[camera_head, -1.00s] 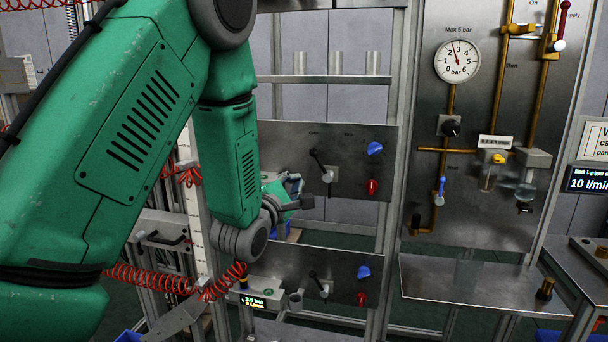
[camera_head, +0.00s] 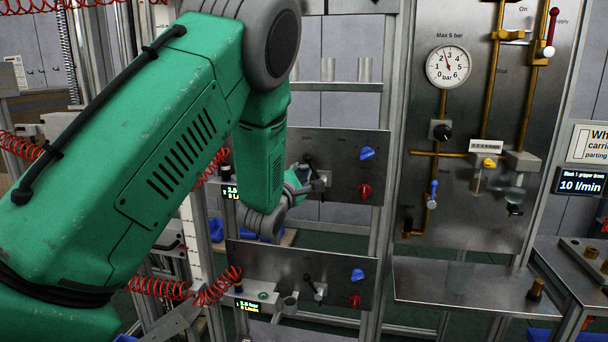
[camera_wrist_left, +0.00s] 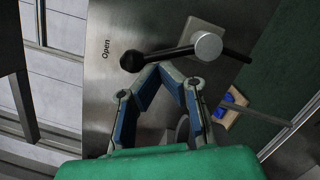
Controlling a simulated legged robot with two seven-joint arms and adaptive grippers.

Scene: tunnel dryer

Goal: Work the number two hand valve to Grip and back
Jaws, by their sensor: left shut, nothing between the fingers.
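The upper steel valve panel (camera_head: 345,143) carries a black-knobbed hand lever (camera_head: 307,159), its knob pointing up and left. My left gripper (camera_head: 318,185) is close in front of this lever and partly covers it. In the left wrist view the gripper (camera_wrist_left: 173,68) is shut and empty, its fingertips just beside the lever's rod near the black knob (camera_wrist_left: 132,61); I cannot tell if they touch. The word "Open" stands on the plate near the knob. A similar lever (camera_head: 310,282) sits on the lower panel (camera_head: 340,270). No valve number is readable. My right gripper is out of view.
Blue (camera_head: 367,153) and red (camera_head: 364,191) knobs sit right of the upper lever. A gauge (camera_head: 449,66) and brass pipes are on the board farther right. Red coiled hoses (camera_head: 160,287) hang at the left.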

